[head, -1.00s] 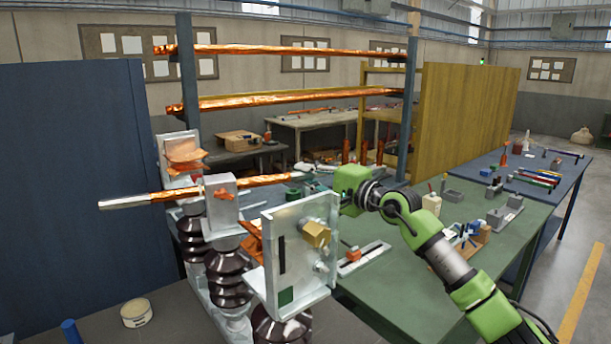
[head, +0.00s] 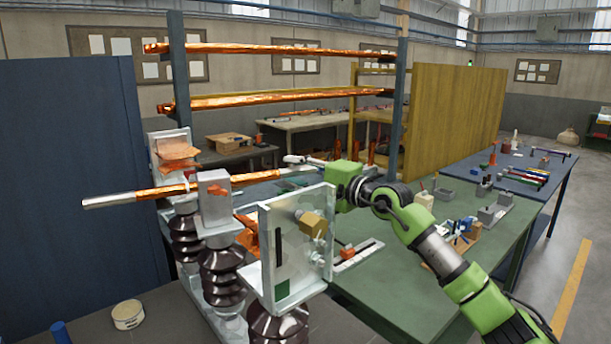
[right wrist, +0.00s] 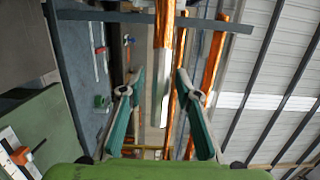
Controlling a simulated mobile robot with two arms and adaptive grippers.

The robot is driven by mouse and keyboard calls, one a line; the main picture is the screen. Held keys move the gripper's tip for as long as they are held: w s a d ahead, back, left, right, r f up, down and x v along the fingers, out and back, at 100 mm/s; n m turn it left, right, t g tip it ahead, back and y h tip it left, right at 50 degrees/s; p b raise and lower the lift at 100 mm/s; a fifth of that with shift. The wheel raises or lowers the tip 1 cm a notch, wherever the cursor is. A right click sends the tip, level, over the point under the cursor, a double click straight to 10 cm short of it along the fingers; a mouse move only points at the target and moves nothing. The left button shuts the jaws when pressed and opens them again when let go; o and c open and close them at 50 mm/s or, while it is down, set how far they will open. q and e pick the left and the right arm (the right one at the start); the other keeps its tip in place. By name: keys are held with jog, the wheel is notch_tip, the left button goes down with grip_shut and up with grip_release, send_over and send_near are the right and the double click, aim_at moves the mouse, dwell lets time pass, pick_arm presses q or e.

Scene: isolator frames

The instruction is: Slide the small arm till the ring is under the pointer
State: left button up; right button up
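Copper and silver bars (right wrist: 165,75) show beyond the fingers in the wrist view. A pale slotted strip (head: 372,246) with an orange piece (head: 347,253) lies on the green table. I cannot make out a ring or pointer for certain. My left gripper is out of view.
Dark ribbed insulators (head: 222,268) carry the isolator parts at the front. The green table (head: 405,285) holds small tools and blocks to the right. Long copper bars (head: 290,98) lie on the rack behind. A blue panel (head: 70,170) stands at the left.

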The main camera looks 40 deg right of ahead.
jog(key=v, duration=0.6)
jog(key=shift+s+d+f, duration=0.15)
jog(key=shift+s, duration=0.2)
jog(key=shift+v, duration=2.6)
